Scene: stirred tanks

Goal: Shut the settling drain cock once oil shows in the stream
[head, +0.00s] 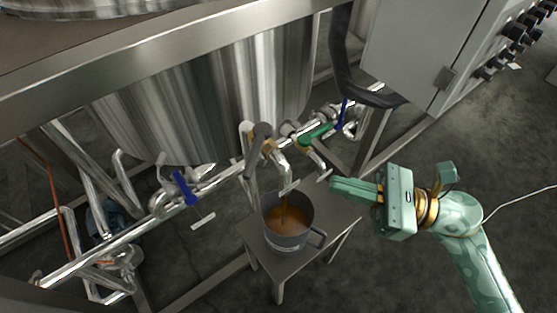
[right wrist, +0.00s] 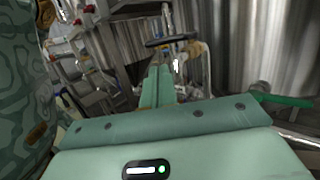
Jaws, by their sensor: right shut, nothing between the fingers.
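Below the steel tank, a spout (head: 283,168) pours a thin brown stream (head: 284,205) into a metal jug (head: 287,241) with orange-brown liquid in it. A grey lever (head: 257,150) stands by the brass fitting (head: 268,147) above the spout. A green handle (head: 317,134) sits on the pipe to its right; it also shows in the right wrist view (right wrist: 283,100). No label tells which is the settling drain cock. My right gripper (head: 334,188) is shut and empty, right of the spout and jug, apart from both handles. My left gripper is out of view.
The jug stands on a small metal stool (head: 262,240). Blue handles (head: 184,188) (head: 342,113) are further along the pipe. A tank frame rail (head: 150,52) crosses above, and a grey control box (head: 430,45) hangs at upper right.

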